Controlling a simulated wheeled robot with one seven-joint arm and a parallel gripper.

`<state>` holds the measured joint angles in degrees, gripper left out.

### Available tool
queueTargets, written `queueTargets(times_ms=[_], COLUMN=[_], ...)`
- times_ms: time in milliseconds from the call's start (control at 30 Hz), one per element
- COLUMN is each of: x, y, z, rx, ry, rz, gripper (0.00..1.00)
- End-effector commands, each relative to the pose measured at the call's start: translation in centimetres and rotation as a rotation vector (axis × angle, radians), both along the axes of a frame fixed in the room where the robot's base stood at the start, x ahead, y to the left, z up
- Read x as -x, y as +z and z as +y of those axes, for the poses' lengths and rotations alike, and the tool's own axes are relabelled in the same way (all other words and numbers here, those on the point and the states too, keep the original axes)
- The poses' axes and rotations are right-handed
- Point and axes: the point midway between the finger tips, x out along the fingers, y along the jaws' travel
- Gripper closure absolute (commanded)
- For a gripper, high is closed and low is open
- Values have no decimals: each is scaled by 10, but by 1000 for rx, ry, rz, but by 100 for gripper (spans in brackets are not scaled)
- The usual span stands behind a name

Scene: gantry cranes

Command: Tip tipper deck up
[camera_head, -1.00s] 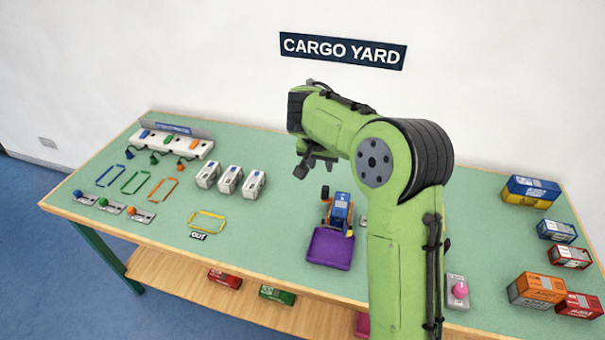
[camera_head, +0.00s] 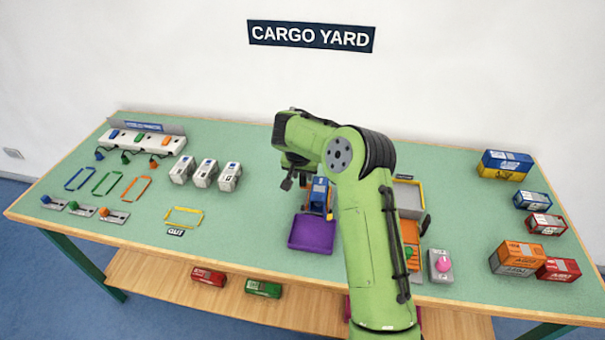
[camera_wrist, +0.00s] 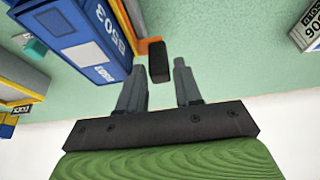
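A blue container (camera_head: 319,194) marked 503 stands upright near the middle of the table, behind a purple tray (camera_head: 312,233). In the wrist view the container (camera_wrist: 82,40) is at upper left, with grey and yellow parts beside it. The tipper deck itself is not clearly seen; it may be under this container. An orange bar with a black grip (camera_wrist: 157,62) sticks out next to the container. My gripper (camera_wrist: 159,66) is open, its two fingers on either side of the grip in the picture; I see no contact. In the head view my gripper (camera_head: 288,183) is left of the container.
A grey tray with a yellow rim (camera_head: 410,199), an orange thing partly behind my arm, and a pink knob (camera_head: 442,264) are to the right. White blocks (camera_head: 204,174) stand left. Several containers (camera_head: 515,258) stand at the right end. Table between the white blocks and purple tray is clear.

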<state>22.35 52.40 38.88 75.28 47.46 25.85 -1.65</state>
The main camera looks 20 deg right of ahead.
Motion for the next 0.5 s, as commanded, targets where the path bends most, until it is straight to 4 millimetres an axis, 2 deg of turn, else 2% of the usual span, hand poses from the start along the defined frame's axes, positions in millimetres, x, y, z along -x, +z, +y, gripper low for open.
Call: queueTargets(times_ms=[100, 333, 500], x=[0, 0, 0], y=[1, 1, 1], z=[0, 0, 0], rx=[0, 0, 0], ry=[0, 0, 0], rz=[0, 0, 0], gripper=[66, 100, 100])
